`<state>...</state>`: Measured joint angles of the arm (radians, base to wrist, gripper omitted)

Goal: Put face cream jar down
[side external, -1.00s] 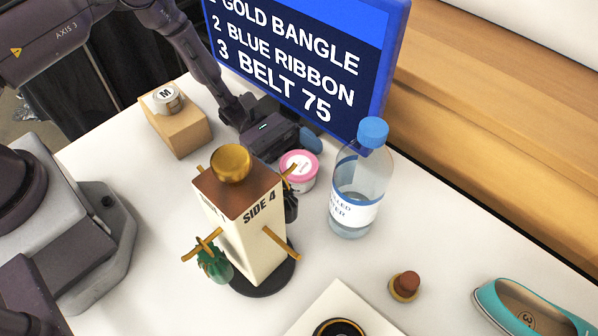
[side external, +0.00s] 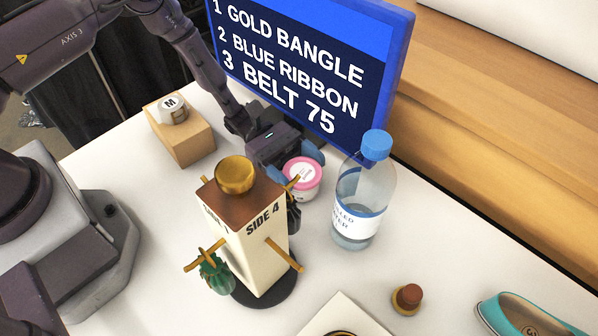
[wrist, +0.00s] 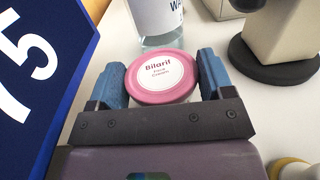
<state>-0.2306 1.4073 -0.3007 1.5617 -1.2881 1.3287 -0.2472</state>
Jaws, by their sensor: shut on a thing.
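The face cream jar (side external: 302,178) has a pink lid with a white label and a pale body. It stands upright at the foot of the blue sign, between the display post and the water bottle.
A water bottle (side external: 361,205) stands close right of the jar. A post (side external: 255,235) marked "SIDE 4", with pegs, is close in front. The blue sign (side external: 310,75) rises behind. A wooden block (side external: 185,140) holds a tape roll (side external: 172,109).

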